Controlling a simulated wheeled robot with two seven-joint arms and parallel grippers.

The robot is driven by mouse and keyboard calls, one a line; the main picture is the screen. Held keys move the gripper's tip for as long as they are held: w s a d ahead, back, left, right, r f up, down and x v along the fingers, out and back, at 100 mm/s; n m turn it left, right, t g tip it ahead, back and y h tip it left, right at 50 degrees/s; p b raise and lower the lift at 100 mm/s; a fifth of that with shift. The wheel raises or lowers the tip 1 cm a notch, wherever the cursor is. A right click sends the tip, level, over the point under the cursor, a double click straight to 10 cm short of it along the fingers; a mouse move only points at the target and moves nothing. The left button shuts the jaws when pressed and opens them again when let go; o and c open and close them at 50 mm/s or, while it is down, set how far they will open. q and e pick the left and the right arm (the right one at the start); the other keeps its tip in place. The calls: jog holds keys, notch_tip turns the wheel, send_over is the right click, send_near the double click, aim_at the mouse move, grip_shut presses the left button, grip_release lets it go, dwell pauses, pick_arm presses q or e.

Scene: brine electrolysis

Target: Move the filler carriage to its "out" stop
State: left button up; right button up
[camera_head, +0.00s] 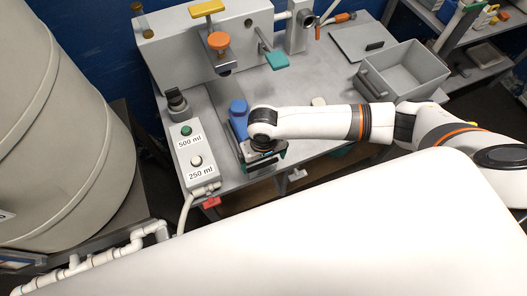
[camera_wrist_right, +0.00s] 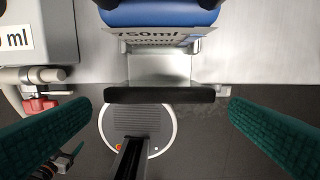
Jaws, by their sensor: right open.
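The filler carriage appears to be the pale metal slide (camera_wrist_right: 160,70) at the bench's front edge, with a black handle bar (camera_wrist_right: 160,95) across its front end. A blue container (camera_head: 238,108) stands behind it; its lower part also shows in the right wrist view (camera_wrist_right: 160,14), above a plate with ml marks. My right gripper (camera_wrist_right: 160,110) is open, its green fingers spread to either side of the black bar and apart from it. In the head view my right gripper (camera_head: 263,160) and wrist hide the carriage's front. My left gripper is not in view.
A control box (camera_head: 195,158) labelled 500 ml and 250 ml stands left of the carriage, with a red part (camera_head: 211,202) near its front. An empty grey bin (camera_head: 425,66) sits at the bench's right. A large beige tank (camera_head: 60,120) fills the left side.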

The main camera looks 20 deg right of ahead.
notch_tip(320, 180, up, 6)
jog(key=shift+f, duration=0.15)
jog(key=shift+s, duration=0.1)
dwell(0.5)
jog(key=s+a+r+n+t+y, duration=0.3)
jog(key=s+a+y, duration=0.1)
jog(key=s+a, duration=0.25)
jog(key=s+d+f+m+h, duration=0.1)
jog(key=s+d+h, duration=0.45)
jog(key=d, duration=0.85)
notch_tip(320, 180, down, 26)
jog(key=s+y+b, duration=0.2)
jog(key=s+d+f+g+b, duration=0.2)
jog(key=s+f, duration=1.5)
jog(key=f, duration=0.2)
jog(key=shift+d+f, duration=0.25)
jog(key=shift+f, duration=0.05)
